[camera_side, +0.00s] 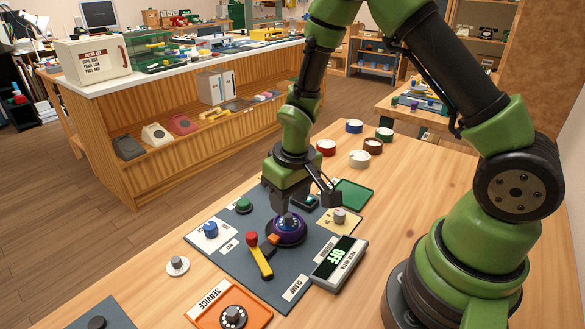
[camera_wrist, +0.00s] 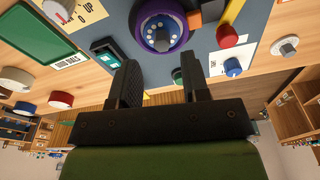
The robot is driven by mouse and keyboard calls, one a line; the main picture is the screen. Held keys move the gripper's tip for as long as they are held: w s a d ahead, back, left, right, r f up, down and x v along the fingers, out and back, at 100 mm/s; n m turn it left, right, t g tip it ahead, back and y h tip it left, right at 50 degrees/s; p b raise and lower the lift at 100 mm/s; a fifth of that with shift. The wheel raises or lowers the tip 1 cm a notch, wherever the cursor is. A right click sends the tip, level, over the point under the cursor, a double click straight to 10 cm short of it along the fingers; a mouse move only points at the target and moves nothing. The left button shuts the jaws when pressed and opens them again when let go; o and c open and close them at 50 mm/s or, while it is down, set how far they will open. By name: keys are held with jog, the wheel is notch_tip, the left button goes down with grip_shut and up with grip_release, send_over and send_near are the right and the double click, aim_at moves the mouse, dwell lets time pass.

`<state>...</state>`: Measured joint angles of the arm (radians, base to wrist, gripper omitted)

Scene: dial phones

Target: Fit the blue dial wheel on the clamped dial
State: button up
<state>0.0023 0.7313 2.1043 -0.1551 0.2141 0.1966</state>
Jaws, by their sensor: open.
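The blue-violet dial wheel (camera_side: 289,224) lies on the clamped dial, whose dark round base (camera_side: 288,241) shows below it in the side view. An orange clamp piece (camera_wrist: 194,19) touches or nearly touches the dial's edge. The red-knobbed lever with a yellow handle (camera_side: 260,258) stands beside it. My gripper (camera_wrist: 160,65) is open, with nothing between its fingers. In the side view, my gripper (camera_side: 300,203) is just above and behind the dial.
An orange service tray (camera_side: 205,318) is in front. A green tray (camera_side: 355,196) and several round pots stand behind.

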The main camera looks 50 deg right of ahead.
notch_tip(320, 180, up, 8)
jog(key=s+r, duration=0.1)
notch_tip(320, 180, up, 10)
jog(key=m+t, duration=0.1)
jog(key=t, duration=0.2)
send_over(293, 224)
jog(key=s+a, duration=0.1)
jog(key=s, duration=0.5)
jog(key=s+a+r+m+t+y, duration=0.1)
jog(key=s+r, duration=0.3)
jog(key=s, duration=0.4)
jog(key=shift+a+r+t+y, duration=0.3)
jog(key=shift+a+t+y, duration=0.25)
jog(key=shift+t, duration=0.35)
jog(key=shift+o, duration=0.2)
jog(key=shift+s+d, duration=0.1)
